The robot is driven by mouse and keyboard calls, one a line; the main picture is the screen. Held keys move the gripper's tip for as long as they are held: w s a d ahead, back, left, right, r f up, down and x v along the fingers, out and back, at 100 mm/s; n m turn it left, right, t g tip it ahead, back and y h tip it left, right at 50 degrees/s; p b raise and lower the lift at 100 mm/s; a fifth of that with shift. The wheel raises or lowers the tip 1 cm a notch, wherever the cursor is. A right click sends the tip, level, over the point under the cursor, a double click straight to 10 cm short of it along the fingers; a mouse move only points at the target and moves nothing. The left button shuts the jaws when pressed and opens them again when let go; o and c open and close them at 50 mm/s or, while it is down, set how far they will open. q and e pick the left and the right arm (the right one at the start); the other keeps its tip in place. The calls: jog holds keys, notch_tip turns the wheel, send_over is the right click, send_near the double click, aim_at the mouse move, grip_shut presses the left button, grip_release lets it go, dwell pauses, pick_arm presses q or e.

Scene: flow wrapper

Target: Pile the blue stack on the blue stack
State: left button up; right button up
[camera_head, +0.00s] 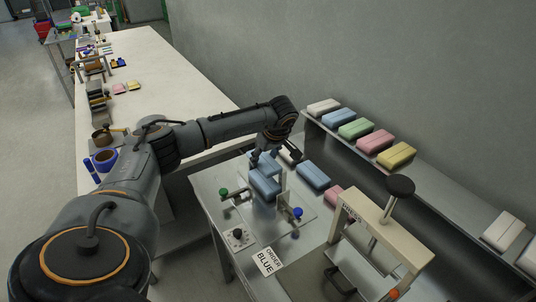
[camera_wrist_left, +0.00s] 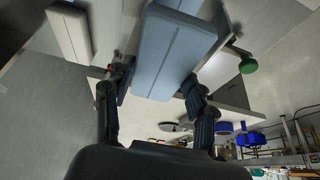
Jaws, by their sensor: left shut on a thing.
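My left gripper (camera_head: 266,158) reaches in over the steel table and is shut on a blue stack (camera_head: 265,185). In the left wrist view the blue stack (camera_wrist_left: 172,48) fills the space between the two dark fingers (camera_wrist_left: 152,108). In the head view it is over the plate with the green knob (camera_head: 223,192) and blue knob (camera_head: 298,212); whether it touches anything below is hidden. Another blue stack (camera_head: 312,176) lies on the table just to the right. A bit of blue also shows behind the fingers, mostly hidden. My right gripper is not in view.
A card reading "ORDER BLUE" (camera_head: 268,262) is at the table's front. A cream press frame (camera_head: 388,232) with a black knob (camera_head: 399,186) stands at right. A pink stack (camera_head: 334,194) is partly behind it. A rear shelf holds white, blue, green, pink (camera_head: 375,141) and yellow stacks.

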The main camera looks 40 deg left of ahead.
aim_at(263, 177)
pick_arm(q)
jog(key=shift+s+f+b, duration=0.15)
jog(key=shift+f+b, duration=0.3)
jog(key=shift+f, duration=0.2)
notch_tip(263, 177, down, 5)
jog(key=b, duration=0.3)
jog(key=shift+d+r, duration=0.1)
jog(key=shift+r, duration=0.1)
jog(key=shift+f, duration=0.2)
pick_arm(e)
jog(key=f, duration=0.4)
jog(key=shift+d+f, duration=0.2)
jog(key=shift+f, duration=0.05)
pick_arm(q)
jog(key=shift+f+b, duration=0.15)
jog(key=shift+b, duration=0.15)
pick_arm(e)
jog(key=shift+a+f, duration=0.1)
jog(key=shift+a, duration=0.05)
pick_arm(q)
jog(key=o, duration=0.9)
jog(key=v, duration=1.2)
